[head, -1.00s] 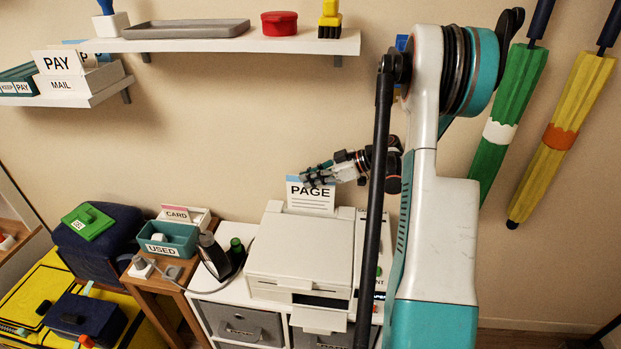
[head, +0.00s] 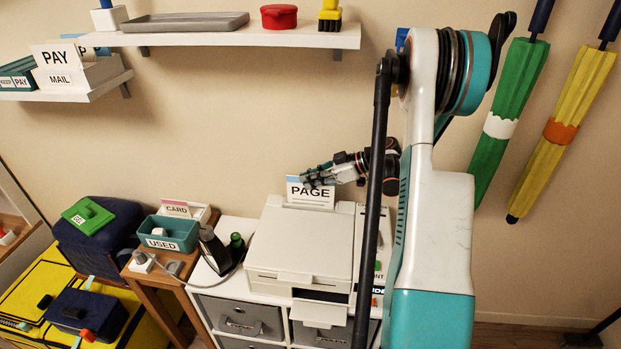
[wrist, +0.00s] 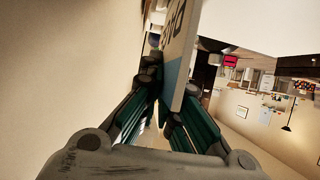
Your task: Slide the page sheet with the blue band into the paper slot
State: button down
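The page sheet (head: 312,197), white with black PAGE lettering and a blue band along its top, stands upright at the back edge of the white printer (head: 300,240). My gripper (head: 312,179) reaches in from the right and is shut on the sheet's upper part. In the wrist view the sheet (wrist: 180,45) runs between the two fingers (wrist: 168,100), seen nearly edge-on. The sheet's lower edge meets the printer's rear top in the head view. The paper slot itself is hidden, so I cannot tell how deep the sheet sits.
The printer stands on a white drawer unit (head: 235,318). A dark-grey device and green bottle (head: 236,243) are left of it. A teal USED tray (head: 168,233) sits on a wooden side table. A wall shelf (head: 230,38) hangs above, and two umbrellas (head: 497,125) hang right.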

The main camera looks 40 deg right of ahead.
jog(key=c, duration=1.7)
grip_release()
jog(key=shift+r+p, duration=0.75)
jog(key=shift+r, duration=0.75)
jog(key=shift+r, duration=0.1)
